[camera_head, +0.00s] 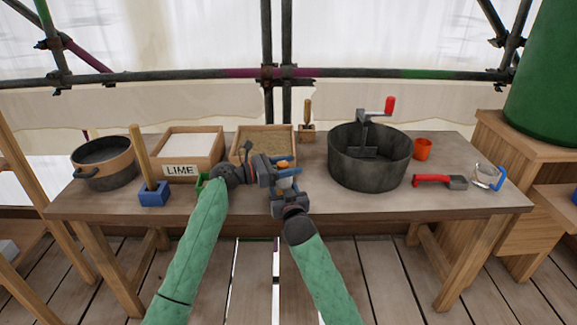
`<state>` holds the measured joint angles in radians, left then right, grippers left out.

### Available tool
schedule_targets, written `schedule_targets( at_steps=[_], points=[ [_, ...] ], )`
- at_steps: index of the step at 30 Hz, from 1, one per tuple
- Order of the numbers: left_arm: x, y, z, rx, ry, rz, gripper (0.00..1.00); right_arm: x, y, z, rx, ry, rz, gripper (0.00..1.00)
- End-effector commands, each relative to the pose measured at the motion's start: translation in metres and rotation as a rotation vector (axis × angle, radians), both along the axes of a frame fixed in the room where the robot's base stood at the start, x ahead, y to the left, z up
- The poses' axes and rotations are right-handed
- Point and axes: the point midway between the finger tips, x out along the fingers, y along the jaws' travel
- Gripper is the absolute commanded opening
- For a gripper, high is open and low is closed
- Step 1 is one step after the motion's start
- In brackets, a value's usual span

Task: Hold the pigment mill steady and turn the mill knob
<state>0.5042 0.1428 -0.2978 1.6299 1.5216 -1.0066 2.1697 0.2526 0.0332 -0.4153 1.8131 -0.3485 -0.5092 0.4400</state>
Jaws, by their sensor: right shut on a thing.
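The pigment mill (286,184) is a small pale upright piece with an orange-brown top, the mill knob (283,164). It is at the front middle of the table and mostly hidden by my grippers. My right gripper (288,192) comes up from below and is shut on the lower part of the mill. My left gripper (276,168) reaches in from the left at the height of the knob, close beside it. Its fingers are too small and overlapped to show whether they are open or touching the knob.
The wooden table (330,204) holds a LIME box (180,170), a sand box (266,129), a dark pot (104,176), a brush with a blue head (154,194), a black tub (367,172), an orange cup (423,149) and a red-handled tool (432,179). Bare tabletop lies right of my grippers.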

Motion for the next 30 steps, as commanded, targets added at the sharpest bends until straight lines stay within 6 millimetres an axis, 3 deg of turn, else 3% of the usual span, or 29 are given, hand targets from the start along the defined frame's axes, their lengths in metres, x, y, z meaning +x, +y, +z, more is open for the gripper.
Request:
schedule_targets(
  at_steps=[7,11,24,30],
  points=[
    [-0.001,0.001,0.0,0.0,0.0,0.0,0.54,0.0,0.0,0.0,0.0,0.0,0.0,0.26],
    [-0.003,0.012,0.0,0.0,0.0,0.001,0.54,0.0,0.0,0.0,0.0,0.0,0.0,0.26],
    [-0.027,0.087,-0.001,0.001,-0.001,0.002,0.54,0.0,0.0,0.0,0.0,0.001,0.0,0.26],
    [-0.034,0.108,-0.001,0.001,0.0,0.0,0.54,0.0,0.0,0.0,-0.001,0.001,0.0,0.26]
  ],
)
